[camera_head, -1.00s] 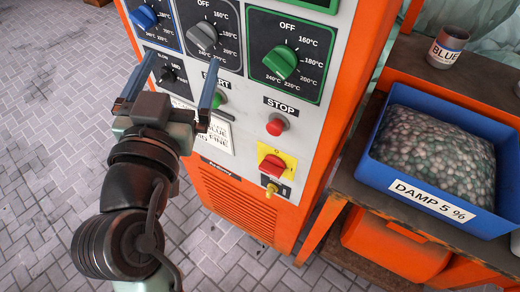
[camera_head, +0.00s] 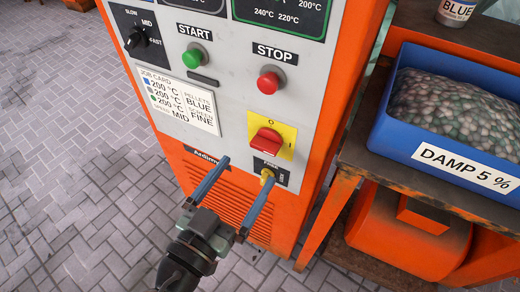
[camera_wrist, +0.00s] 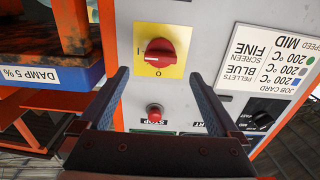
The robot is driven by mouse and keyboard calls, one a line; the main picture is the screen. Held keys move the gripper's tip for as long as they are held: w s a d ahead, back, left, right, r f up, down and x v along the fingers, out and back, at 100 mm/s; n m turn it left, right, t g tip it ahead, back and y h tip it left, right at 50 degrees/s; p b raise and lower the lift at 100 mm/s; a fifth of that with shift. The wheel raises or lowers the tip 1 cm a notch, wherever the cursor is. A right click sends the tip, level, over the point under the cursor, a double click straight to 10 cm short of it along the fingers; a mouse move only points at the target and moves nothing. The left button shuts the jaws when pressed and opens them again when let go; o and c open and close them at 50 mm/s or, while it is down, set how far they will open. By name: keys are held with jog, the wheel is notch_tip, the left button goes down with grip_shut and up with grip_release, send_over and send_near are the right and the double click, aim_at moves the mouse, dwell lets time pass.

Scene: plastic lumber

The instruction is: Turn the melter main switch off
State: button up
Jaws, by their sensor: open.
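The main switch (camera_head: 266,140) is a red rotary knob on a yellow plate, low on the grey panel of the orange melter. It also shows in the wrist view (camera_wrist: 160,52), which sees the panel upside down. Its handle lies roughly crosswise, in line with the I mark at the plate's side; the O mark is at the plate's top in the head view. My gripper (camera_head: 247,168) is open and empty, its blue fingers pointing at the panel just below the switch in the head view. In the wrist view the fingertips (camera_wrist: 158,74) flank the switch's width, apparently not touching it.
A red STOP button (camera_head: 269,82) and green START button (camera_head: 193,58) sit above the switch. A small yellow key-like part (camera_head: 267,175) lies below it, near my right finger in the picture. A blue pellet bin (camera_head: 455,160) stands on a bench (camera_head: 350,155) at right.

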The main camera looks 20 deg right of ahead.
aim_at(262, 150)
jog(key=x, duration=0.7)
jog(key=shift+a, duration=0.1)
jog(key=c, duration=1.4)
jog(key=shift+o, duration=0.2)
